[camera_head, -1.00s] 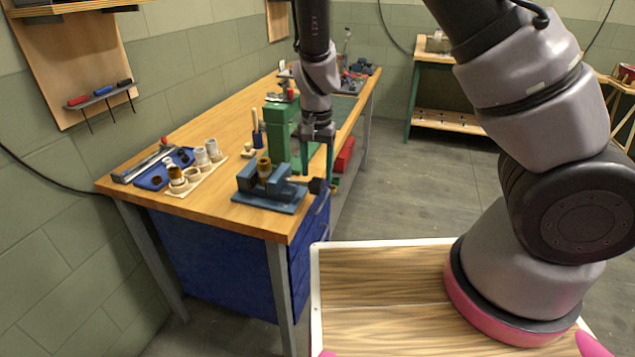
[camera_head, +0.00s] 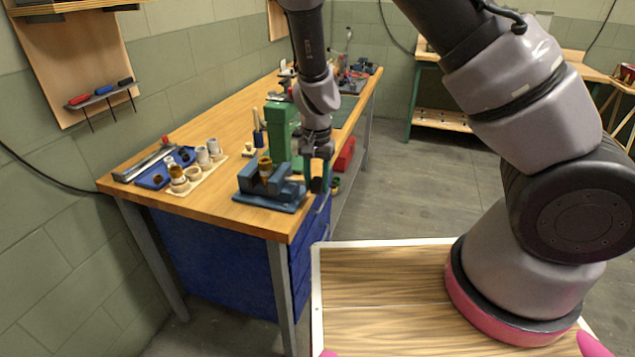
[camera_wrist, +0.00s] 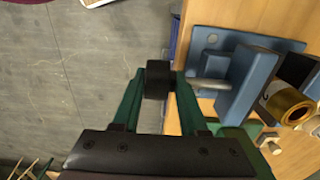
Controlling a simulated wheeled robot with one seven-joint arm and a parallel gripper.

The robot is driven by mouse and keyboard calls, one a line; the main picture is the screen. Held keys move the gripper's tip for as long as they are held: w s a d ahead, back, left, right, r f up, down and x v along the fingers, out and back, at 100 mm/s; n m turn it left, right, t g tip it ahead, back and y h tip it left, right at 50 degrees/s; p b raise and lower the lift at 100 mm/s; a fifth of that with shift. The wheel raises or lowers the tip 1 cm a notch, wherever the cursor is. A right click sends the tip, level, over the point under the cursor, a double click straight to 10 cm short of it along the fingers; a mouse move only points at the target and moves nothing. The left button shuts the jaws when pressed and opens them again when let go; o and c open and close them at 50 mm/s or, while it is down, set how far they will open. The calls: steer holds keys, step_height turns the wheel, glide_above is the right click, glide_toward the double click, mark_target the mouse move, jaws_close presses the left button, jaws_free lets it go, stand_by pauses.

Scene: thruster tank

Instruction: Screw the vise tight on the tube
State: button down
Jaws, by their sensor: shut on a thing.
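The blue vise (camera_head: 268,190) sits on the near end of the wooden workbench. A brown tube (camera_head: 265,168) stands upright between its jaws; in the wrist view the tube (camera_wrist: 285,103) shows as a brass-coloured ring, beside the vise's blue jaw block (camera_wrist: 247,82). The vise's screw (camera_wrist: 208,84) runs out to a black knob (camera_wrist: 158,80). My gripper (camera_wrist: 158,84) is shut on this knob, one green finger on each side. In the head view my gripper (camera_head: 318,172) is at the right side of the vise, over the bench edge. Whether the jaws touch the tube all round cannot be told.
A green block-shaped machine (camera_head: 279,130) stands just behind the vise. A pale rack with several cylinders (camera_head: 195,172) and a blue tray (camera_head: 155,177) lie to the left. A blue cabinet (camera_head: 215,262) is under the bench.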

steer(key=shift+d, duration=0.3)
steer(key=shift+w+d+g+y, duration=0.2)
steer(key=shift+g+y, duration=0.2)
steer(key=shift+g, duration=0.8)
steer(key=g, duration=0.2)
steer(key=g+y, duration=0.1)
steer(key=g, duration=0.1)
steer(key=g+y, duration=0.1)
steer(key=g, duration=0.1)
steer(key=shift+w+d+f, duration=0.1)
steer(key=shift+f, duration=0.25)
steer(key=g, duration=0.1)
steer(key=g+y, duration=0.1)
steer(key=g, duration=0.1)
steer(key=g+y, duration=0.1)
steer(key=g, duration=0.1)
steer(key=shift+w+f, duration=0.15)
steer(key=shift+f, duration=0.1)
steer(key=shift+f+g+y, duration=0.2)
steer(key=shift+g+y, duration=0.5)
steer(key=shift+g, duration=1.2)
steer(key=c, duration=0.6)
jaws_free()
steer(key=shift+r, duration=0.1)
